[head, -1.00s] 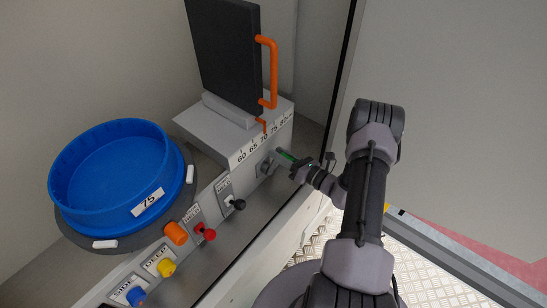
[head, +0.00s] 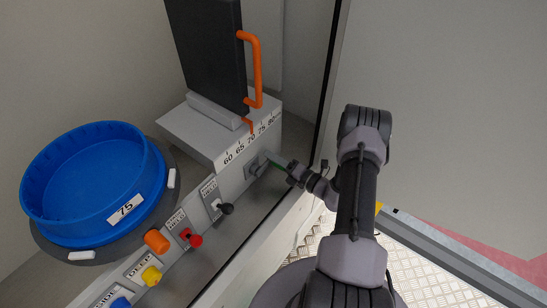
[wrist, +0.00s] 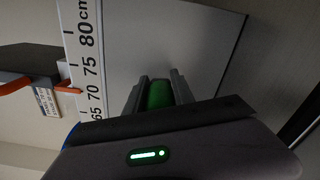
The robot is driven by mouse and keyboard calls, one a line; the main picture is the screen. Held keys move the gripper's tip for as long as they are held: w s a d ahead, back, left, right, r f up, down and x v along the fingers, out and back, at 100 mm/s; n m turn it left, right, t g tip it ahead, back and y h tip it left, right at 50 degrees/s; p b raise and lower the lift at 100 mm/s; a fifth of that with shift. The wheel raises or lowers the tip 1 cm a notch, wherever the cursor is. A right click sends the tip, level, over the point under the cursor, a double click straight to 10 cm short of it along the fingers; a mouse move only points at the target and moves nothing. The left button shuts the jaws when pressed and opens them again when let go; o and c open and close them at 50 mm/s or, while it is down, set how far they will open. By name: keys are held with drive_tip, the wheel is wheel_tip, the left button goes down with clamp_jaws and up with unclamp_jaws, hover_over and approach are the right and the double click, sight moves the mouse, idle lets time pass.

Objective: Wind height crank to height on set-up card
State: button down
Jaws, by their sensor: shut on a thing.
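The height crank (head: 256,166) sits on the side of the grey housing (head: 192,122), below a scale marked 60 to 80. Its green handle (head: 275,163) points right, and my gripper (head: 287,168) is shut on it. In the wrist view the green handle (wrist: 160,94) lies between the two fingers (wrist: 157,100). An orange pointer (head: 251,126) stands near the 70 mark of the scale (head: 248,143); it also shows beside the scale in the wrist view (wrist: 68,90). I cannot make out a set-up card for certain; a small white printed label (wrist: 45,102) is unreadable.
A blue tub (head: 95,180) labelled 75 stands on a dark round base at the left. Orange (head: 157,241), red (head: 195,240), yellow (head: 151,275) and black (head: 226,208) knobs line the panel. A dark upright panel (head: 205,55) with an orange handle (head: 257,70) rises behind.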

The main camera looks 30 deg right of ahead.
drive_tip(key=shift+f, duration=0.25)
idle(0.3)
drive_tip(key=c, duration=1.1)
unclamp_jaws()
drive_tip(key=p+v, duration=0.4)
drive_tip(key=v, duration=1.3)
drive_tip(key=shift+s, duration=0.25)
drive_tip(key=shift+r, duration=0.1)
drive_tip(key=shift+c, duration=0.4)
